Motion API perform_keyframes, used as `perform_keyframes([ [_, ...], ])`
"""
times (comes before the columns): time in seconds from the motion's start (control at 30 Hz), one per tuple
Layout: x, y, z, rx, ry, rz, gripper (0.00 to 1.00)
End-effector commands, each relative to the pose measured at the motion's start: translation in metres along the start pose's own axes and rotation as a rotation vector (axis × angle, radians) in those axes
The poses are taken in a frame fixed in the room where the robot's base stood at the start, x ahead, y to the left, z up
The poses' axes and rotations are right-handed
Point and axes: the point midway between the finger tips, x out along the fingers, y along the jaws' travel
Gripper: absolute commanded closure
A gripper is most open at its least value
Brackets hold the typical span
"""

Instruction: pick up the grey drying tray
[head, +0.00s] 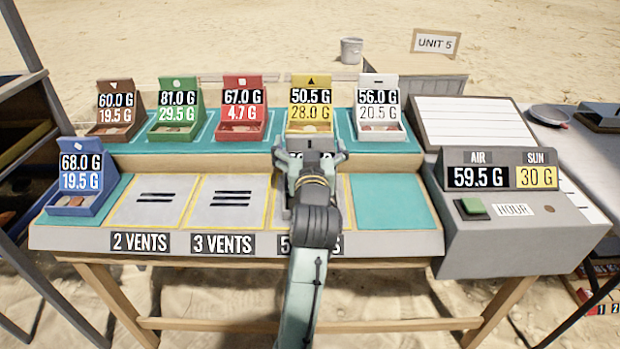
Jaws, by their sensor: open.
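A grey tray (322,144) with a dark label panel stands on the third pad from the left of the front row, the one whose sign starts with 5. It is mostly hidden behind my gripper. My gripper (311,156) is open, with one finger at the left and one at the right of the tray's upper part. I cannot tell whether the fingers touch it. A pale, whitish tray (378,134) marked 56.0 G and 20.5 G stands at the right end of the back row.
Brown (117,113), green (176,113), red (241,112) and yellow (310,108) trays fill the back row, the yellow one just behind my gripper. A blue tray (81,180) stands front left. A control box (515,210) stands right. The teal pad (390,202) is bare.

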Motion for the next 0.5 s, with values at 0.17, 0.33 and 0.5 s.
perform_keyframes([
  [0.17,0.019,0.000,0.000,0.002,0.000,0.000,0.00],
  [0.33,0.020,0.000,0.001,0.001,0.000,0.000,0.00],
  [0.5,0.020,0.000,0.001,0.001,0.000,0.000,0.07],
])
